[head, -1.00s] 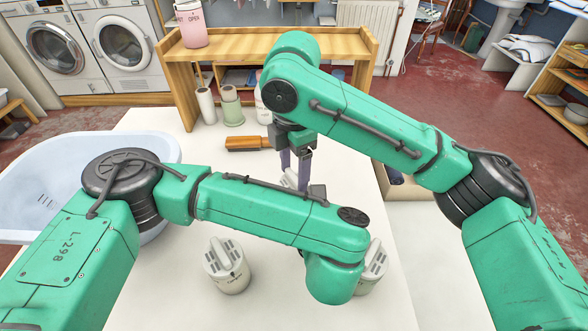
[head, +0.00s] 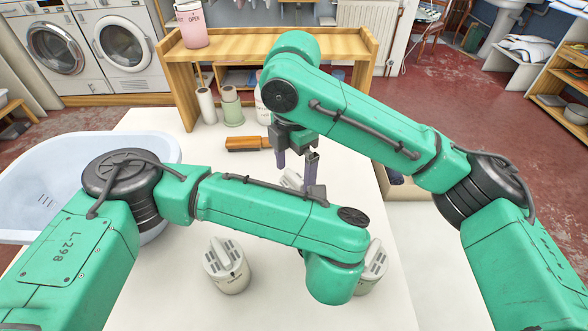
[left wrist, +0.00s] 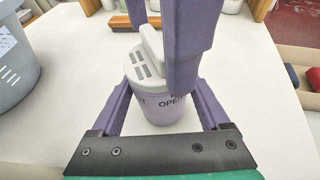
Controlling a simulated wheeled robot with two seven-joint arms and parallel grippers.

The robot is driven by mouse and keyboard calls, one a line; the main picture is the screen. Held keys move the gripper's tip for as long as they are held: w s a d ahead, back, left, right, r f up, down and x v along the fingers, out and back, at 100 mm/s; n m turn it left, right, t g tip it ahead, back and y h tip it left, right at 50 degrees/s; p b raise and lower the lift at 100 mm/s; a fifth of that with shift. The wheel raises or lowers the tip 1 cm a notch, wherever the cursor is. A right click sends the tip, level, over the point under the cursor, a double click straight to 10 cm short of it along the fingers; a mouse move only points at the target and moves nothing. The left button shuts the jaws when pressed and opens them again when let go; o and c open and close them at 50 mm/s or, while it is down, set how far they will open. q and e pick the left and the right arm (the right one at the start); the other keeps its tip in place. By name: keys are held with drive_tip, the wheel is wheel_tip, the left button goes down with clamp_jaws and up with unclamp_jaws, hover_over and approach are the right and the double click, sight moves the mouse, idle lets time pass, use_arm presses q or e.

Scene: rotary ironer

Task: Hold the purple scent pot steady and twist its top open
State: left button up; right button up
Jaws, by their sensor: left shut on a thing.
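The purple scent pot (left wrist: 165,108) stands upright on the white table in the left wrist view, pale lilac, with "OPEN" printed near its rim. Its pale grey top (left wrist: 146,68) is slotted, with a raised grip ridge. In the head view only part of the top (head: 291,180) shows behind my left arm. My left gripper (left wrist: 162,98) is shut on the pot body, one purple finger on each side. My right gripper (head: 296,174) points down above the pot, its fingers apart at the top; one finger overlaps the ridge's right side in the left wrist view, contact unclear.
Two similar pots with slotted tops (head: 228,266) (head: 373,264) stand nearer on the table. A pale blue tub (head: 40,190) is at left. A wooden shelf (head: 270,45) stands behind.

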sight(294, 176)
wheel_tip(294, 176, up, 12)
idle(0.4)
